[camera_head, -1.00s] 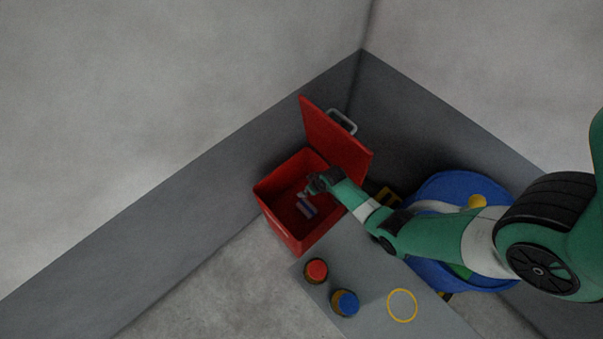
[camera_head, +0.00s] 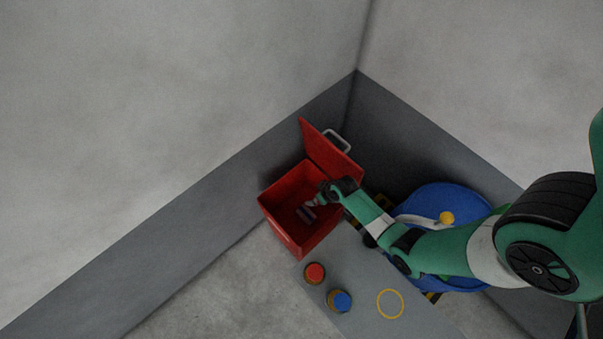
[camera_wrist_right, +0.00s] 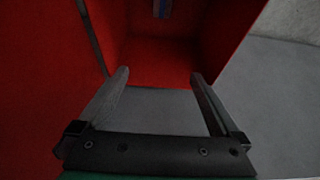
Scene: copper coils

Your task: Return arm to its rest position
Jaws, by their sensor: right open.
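My right arm (camera_head: 375,216) reaches in from the right in the head view. Its gripper (camera_head: 312,202) is over the right rim of the open red box (camera_head: 283,222). In the right wrist view the two fingers of the right gripper (camera_wrist_right: 158,78) stand wide apart with nothing between them. A small blue and reddish object (camera_head: 306,213) lies inside the box; part of it shows at the top of the right wrist view (camera_wrist_right: 162,8). My left gripper is not in view.
The red lid (camera_head: 330,150) stands raised behind the box. A grey table (camera_head: 358,268) carries a red-topped coil (camera_head: 314,273), a blue-topped coil (camera_head: 340,301) and a yellow ring (camera_head: 390,304). A blue drum (camera_head: 440,200) stands behind my arm. Grey walls enclose the corner.

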